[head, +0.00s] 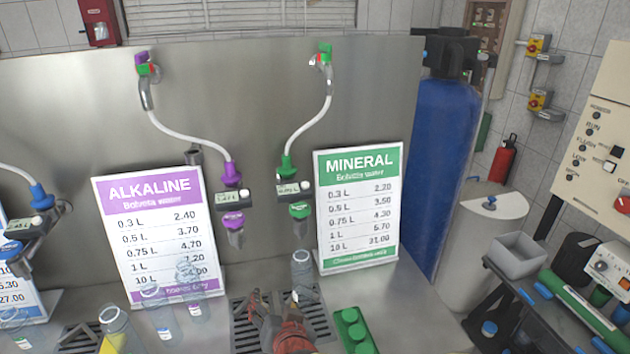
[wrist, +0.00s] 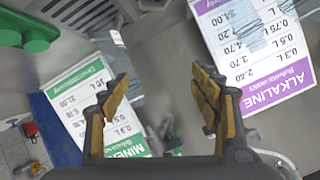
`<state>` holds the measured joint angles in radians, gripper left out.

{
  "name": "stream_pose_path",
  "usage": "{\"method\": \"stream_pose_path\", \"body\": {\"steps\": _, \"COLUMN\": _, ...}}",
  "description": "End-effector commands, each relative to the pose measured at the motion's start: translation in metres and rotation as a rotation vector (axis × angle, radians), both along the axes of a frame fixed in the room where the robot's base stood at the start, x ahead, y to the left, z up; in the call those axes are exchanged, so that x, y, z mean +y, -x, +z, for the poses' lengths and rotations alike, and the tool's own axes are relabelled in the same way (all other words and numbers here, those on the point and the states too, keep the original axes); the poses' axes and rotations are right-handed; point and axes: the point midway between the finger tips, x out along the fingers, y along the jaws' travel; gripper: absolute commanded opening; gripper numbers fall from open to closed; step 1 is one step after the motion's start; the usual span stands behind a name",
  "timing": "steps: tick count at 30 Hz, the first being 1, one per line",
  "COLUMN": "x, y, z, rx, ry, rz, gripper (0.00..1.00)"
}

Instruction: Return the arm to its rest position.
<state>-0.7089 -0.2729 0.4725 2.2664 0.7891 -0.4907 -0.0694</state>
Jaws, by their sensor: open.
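My gripper (head: 272,303) is low at the front centre of the head view, over the drain grate (head: 240,335) by the mineral tap. In the wrist view my gripper (wrist: 158,78) has its two yellow-brown fingers spread wide, with nothing held between them. A clear bottle (head: 302,270) stands just right of the gripper in the head view, apart from or touching the fingers; I cannot tell which. My gripper hides part of the grate.
The MINERAL sign (head: 358,208) and ALKALINE sign (head: 160,235) stand behind. Several clear bottles, including one at the front left (head: 120,328), stand on the counter. A green block (head: 354,330) lies right of my gripper. A blue tank (head: 440,150) stands at right.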

Motion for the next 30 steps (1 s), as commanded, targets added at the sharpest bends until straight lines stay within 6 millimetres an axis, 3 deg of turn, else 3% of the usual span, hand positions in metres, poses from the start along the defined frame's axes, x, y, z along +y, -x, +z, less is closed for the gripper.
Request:
{"method": "stream_pose_path", "body": {"steps": 1, "x": -0.014, "y": -0.001, "z": 0.019, "rx": 0.019, "ry": -0.010, "rz": 0.022, "gripper": 0.63}}
{"method": "stream_pose_path", "body": {"steps": 3, "x": -0.031, "y": 0.005, "z": 0.036, "rx": 0.056, "ry": -0.002, "rz": 0.068, "gripper": 0.63}}
{"method": "stream_pose_path", "body": {"steps": 8, "x": -0.086, "y": 0.035, "z": 0.066, "rx": 0.144, "ry": 0.070, "rz": 0.139, "gripper": 0.63}}
{"method": "stream_pose_path", "body": {"steps": 13, "x": -0.164, "y": 0.089, "z": 0.082, "rx": 0.264, "ry": 0.204, "rz": 0.144, "gripper": 0.63}}
{"method": "stream_pose_path", "body": {"steps": 18, "x": -0.236, "y": 0.151, "z": 0.086, "rx": 0.400, "ry": 0.335, "rz": 0.086, "gripper": 0.63}}
{"method": "stream_pose_path", "body": {"steps": 21, "x": -0.262, "y": 0.177, "z": 0.086, "rx": 0.458, "ry": 0.380, "rz": 0.052, "gripper": 0.63}}
{"method": "stream_pose_path", "body": {"steps": 24, "x": -0.275, "y": 0.192, "z": 0.086, "rx": 0.492, "ry": 0.405, "rz": 0.030, "gripper": 0.63}}
{"method": "stream_pose_path", "body": {"steps": 30, "x": -0.280, "y": 0.198, "z": 0.085, "rx": 0.508, "ry": 0.415, "rz": 0.024, "gripper": 0.63}}
